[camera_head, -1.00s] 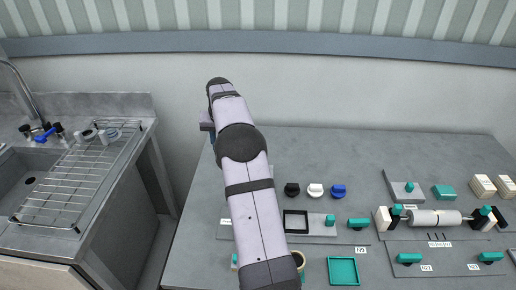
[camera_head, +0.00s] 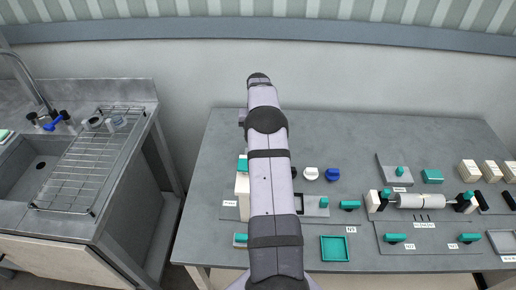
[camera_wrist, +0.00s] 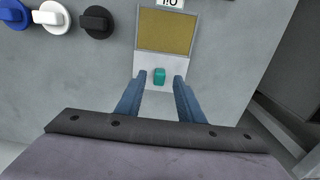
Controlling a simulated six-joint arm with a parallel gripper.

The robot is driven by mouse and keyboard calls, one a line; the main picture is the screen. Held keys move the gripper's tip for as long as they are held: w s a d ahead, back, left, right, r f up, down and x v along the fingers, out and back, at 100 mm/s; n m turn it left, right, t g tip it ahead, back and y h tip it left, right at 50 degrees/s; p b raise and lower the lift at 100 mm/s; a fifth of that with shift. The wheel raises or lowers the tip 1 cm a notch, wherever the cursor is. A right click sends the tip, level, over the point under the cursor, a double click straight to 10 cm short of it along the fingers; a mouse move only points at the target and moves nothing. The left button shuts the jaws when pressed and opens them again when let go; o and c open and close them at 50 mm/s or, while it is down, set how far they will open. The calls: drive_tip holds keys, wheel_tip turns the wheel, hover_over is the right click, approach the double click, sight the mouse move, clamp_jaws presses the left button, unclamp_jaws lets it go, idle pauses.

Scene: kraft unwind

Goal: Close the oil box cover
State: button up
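In the wrist view the oil box has a pale frame around a yellow-brown surface (camera_wrist: 166,32), which is exposed. Its label reads "Oil", upside down. A white cover part with a teal knob (camera_wrist: 159,77) lies at the near side of that surface. My gripper (camera_wrist: 161,75) is open, with one blue finger on each side of the knob; I cannot tell whether they touch it. In the head view a white box (camera_head: 243,186) with a teal top part shows at the left edge of my arm, which hides the rest. The fingers cannot be made out there.
Black, white (camera_wrist: 48,18) and blue (camera_wrist: 12,14) knobs stand to the left in the wrist view. In the head view a teal tray (camera_head: 334,249) and a white roller (camera_head: 420,201) are to the right.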

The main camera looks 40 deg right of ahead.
drive_tip(key=shift+f+p, duration=0.5)
drive_tip(key=shift+f, duration=1.35)
clamp_jaws()
